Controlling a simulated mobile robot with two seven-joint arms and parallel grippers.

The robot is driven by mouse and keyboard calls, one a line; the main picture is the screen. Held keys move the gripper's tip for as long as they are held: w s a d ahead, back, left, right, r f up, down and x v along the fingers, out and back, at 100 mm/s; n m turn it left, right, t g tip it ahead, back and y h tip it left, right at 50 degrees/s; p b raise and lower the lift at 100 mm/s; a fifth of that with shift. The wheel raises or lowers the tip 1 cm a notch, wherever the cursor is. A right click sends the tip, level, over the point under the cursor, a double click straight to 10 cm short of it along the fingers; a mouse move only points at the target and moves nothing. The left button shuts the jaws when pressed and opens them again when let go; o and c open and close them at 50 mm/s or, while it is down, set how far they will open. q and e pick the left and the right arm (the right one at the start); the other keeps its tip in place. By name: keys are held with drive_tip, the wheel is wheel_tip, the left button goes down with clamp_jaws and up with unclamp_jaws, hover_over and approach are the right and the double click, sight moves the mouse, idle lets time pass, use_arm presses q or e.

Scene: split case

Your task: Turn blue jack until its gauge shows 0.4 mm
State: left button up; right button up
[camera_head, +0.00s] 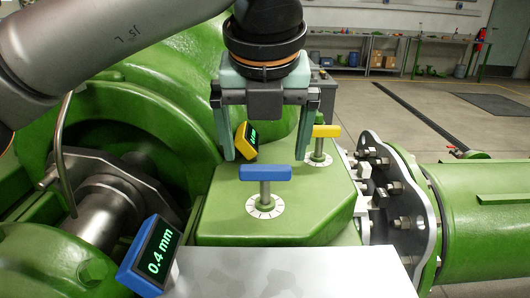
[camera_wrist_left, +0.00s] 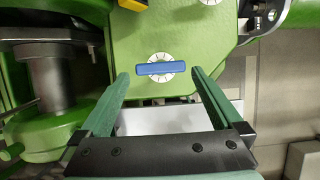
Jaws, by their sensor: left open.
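The blue jack (camera_head: 265,173) is a T-shaped handle on a grey stem above a white dial, on the flat green casing top. Its bar lies roughly left to right. The wrist view shows the blue bar (camera_wrist_left: 161,68) between and beyond the fingertips. My left gripper (camera_head: 265,158) is open, pointing down above and behind the blue jack, its fingers apart from the bar; it also shows in the wrist view (camera_wrist_left: 158,74). The blue-framed gauge (camera_head: 157,254) at the lower left reads 0.4 mm. My right gripper is not in view.
A yellow jack (camera_head: 326,131) stands behind and right of the blue one. A yellow-framed gauge (camera_head: 245,142) sits behind, its reading partly hidden by my left finger. A bolted flange (camera_head: 400,190) rises at the right. A pale plate (camera_head: 300,273) lies in front.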

use_arm(q)
drive_tip(key=p+v, duration=0.1)
drive_tip(key=v, duration=0.8)
drive_tip(key=shift+r, duration=0.1)
